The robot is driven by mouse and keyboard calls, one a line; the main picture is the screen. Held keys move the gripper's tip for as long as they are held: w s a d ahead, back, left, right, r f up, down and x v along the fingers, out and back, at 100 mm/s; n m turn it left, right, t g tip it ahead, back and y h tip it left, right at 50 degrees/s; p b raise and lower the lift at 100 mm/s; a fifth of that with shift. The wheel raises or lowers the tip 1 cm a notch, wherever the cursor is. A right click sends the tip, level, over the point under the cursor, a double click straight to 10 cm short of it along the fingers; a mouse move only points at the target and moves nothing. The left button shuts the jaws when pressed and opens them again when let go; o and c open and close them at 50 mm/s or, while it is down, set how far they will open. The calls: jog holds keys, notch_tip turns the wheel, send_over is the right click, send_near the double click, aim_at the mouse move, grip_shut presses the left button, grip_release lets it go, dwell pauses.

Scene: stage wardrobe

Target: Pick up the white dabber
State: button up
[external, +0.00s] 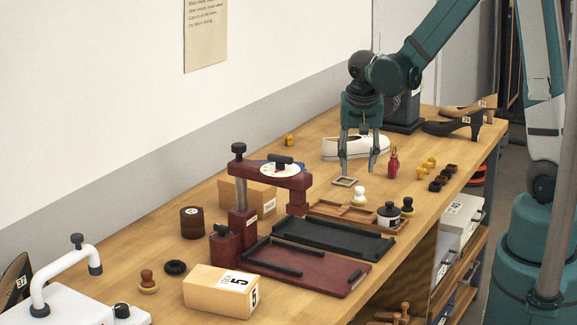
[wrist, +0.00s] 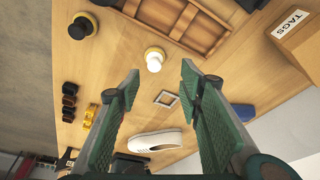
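The white dabber (external: 358,197) stands upright on the wooden bench, with a white knob on a yellow base. In the wrist view the white dabber (wrist: 154,61) shows between and just beyond the two fingertips. My gripper (external: 358,170) is open and empty above the bench, close to the dabber and apart from it. In the wrist view my gripper's fingers (wrist: 160,72) are spread wide with nothing between them. Nothing hides the dabber.
A small square frame (external: 344,182) lies close to the dabber. A red bottle (external: 393,164), a white shoe (external: 350,148), a black jar (external: 388,216), a black-knobbed dabber (external: 407,206) and the wooden tray (external: 335,212) stand around. A maroon press (external: 245,205) stands to the left.

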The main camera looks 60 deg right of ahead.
aim_at(360, 187)
jog(key=shift+w+d+f+m, duration=0.1)
jog(key=shift+d+f+m, duration=0.2)
jog(key=shift+d+f, duration=0.25)
jog(key=shift+w+d+f+m, duration=0.1)
jog(key=shift+d+f+m, duration=0.2)
jog(key=shift+f, duration=0.35)
jog(key=shift+x, duration=1.3)
jog(key=shift+s, duration=0.1)
jog(key=shift+s+x, duration=0.2)
jog(key=shift+x, duration=1.1)
jog(key=shift+s+x, duration=0.15)
jog(key=shift+x, duration=1.1)
jog(key=shift+w, duration=0.1)
jog(key=c, duration=0.8)
